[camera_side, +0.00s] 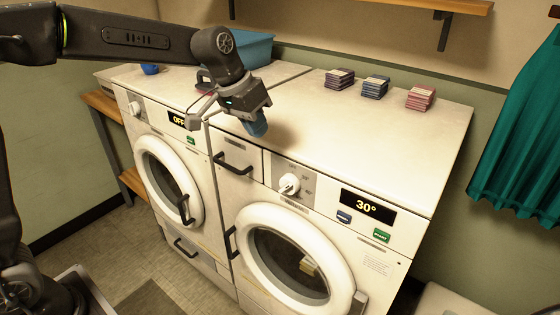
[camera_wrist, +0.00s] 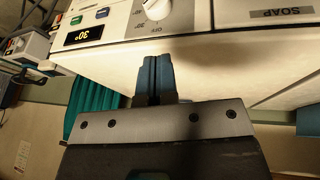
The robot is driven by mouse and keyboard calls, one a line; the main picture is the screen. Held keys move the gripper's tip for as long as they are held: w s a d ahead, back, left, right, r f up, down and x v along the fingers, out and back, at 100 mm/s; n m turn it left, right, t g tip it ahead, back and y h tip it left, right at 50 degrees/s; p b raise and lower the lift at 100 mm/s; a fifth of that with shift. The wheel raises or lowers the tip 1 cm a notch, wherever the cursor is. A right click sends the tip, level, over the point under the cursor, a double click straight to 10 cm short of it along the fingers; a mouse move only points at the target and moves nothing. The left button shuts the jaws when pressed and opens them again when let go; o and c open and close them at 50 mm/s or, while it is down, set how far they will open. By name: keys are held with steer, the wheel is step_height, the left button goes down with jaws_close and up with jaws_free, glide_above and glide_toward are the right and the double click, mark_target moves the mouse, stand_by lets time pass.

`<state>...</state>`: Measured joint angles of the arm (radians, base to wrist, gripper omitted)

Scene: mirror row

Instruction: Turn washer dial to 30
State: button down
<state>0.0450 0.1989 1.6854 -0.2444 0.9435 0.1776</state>
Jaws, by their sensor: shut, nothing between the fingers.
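The washer (camera_side: 300,222) on the right has a round white dial (camera_side: 289,184) on its front panel. Its display (camera_side: 367,207) reads 30°. My gripper (camera_side: 257,128) is above the front part of the machine tops, up and to the left of the dial and apart from it. Its blue fingers are shut with nothing between them. In the wrist view the picture is upside down; the fingers (camera_wrist: 155,80) show shut in front of the white top, and the dial (camera_wrist: 157,9) is partly cut off at the upper edge. The display (camera_wrist: 84,36) also reads 30° there.
A second machine (camera_side: 165,170) on the left has a display reading OFF. Several small coloured stacks (camera_side: 375,87) sit at the back of the washer top. A blue basket (camera_side: 255,48) stands at the back left. Teal cloth (camera_side: 520,130) hangs right. The front top is clear.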

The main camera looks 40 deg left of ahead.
steer(key=a+h, duration=0.1)
steer(key=a, duration=0.1)
glide_toward(290, 182)
steer(key=shift+n, duration=0.3)
steer(key=f, duration=0.1)
steer(key=w+a+f, duration=0.1)
steer(key=w+f, duration=0.1)
steer(key=f, duration=0.1)
steer(key=shift+a, duration=0.15)
steer(key=shift+d+f, duration=0.65)
steer(key=shift+d, duration=0.3)
steer(key=shift+d+f, duration=0.45)
steer(key=shift+d, duration=0.1)
steer(key=shift+d, duration=0.1)
